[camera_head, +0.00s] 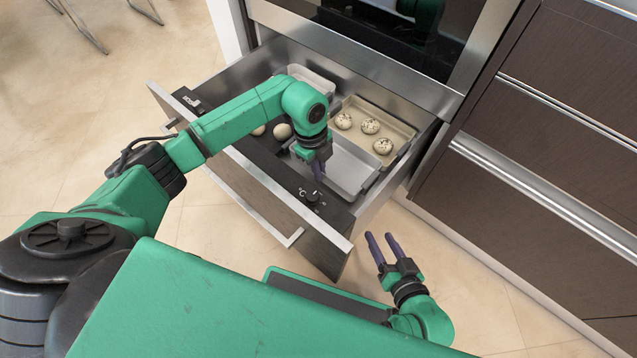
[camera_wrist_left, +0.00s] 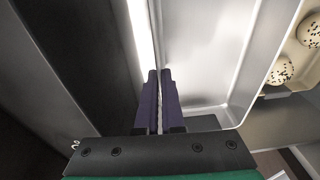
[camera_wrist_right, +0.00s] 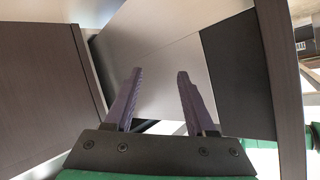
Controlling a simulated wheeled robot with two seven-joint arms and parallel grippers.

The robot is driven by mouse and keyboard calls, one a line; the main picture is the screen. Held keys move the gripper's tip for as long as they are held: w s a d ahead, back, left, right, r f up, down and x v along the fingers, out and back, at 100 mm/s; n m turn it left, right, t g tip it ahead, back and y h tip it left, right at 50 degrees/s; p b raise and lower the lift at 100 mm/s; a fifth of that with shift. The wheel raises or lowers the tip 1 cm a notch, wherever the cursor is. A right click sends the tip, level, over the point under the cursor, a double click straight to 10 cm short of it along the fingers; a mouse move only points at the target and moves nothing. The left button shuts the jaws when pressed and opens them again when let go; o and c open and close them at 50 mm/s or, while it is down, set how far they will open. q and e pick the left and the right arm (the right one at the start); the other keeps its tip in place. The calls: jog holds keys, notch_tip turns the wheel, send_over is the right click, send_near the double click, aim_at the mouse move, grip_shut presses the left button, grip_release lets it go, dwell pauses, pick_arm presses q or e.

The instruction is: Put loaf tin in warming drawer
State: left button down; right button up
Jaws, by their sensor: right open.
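The grey metal loaf tin (camera_head: 352,168) is inside the pulled-out warming drawer (camera_head: 398,172), at its front right, behind the front panel. It looks empty. My left gripper (camera_head: 318,172) reaches down over the drawer front at the tin's near side. In the left wrist view its fingers (camera_wrist_left: 158,88) are closed together on the tin's near wall, with a thin strip of the rim between them; the tin's inside (camera_wrist_left: 205,55) lies to the right. My right gripper (camera_head: 377,250) is open and empty, low outside the drawer's right front corner. It also shows in the right wrist view (camera_wrist_right: 158,90).
A beige tray (camera_head: 398,127) with several speckled buns lies behind the tin. Another pale tin (camera_head: 312,82) is at the drawer's back left. Plain buns (camera_head: 282,131) show left of my left gripper. The oven (camera_head: 400,35) is above; cabinet drawers (camera_head: 560,130) stand right.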

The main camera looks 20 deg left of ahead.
pick_arm(q)
notch_tip(320, 180, down, 5)
jog(key=shift+f+b, duration=0.2)
jog(key=shift+b, duration=0.75)
jog(key=shift+r, duration=0.1)
pick_arm(e)
notch_tip(320, 180, down, 2)
jog(key=shift+f, duration=0.15)
pick_arm(q)
jog(key=c, duration=1)
grip_release()
jog(key=shift+c, duration=0.2)
notch_tip(320, 180, up, 12)
jog(key=a+p, duration=0.1)
jog(key=p, duration=0.3)
jog(key=shift+a, duration=0.3)
pick_arm(e)
jog(key=shift+g, duration=0.6)
jog(key=r, duration=0.2)
jog(key=d+r, duration=0.1)
jog(key=r, duration=0.1)
jog(key=shift+w+r, duration=0.1)
jog(key=shift+r, duration=0.05)
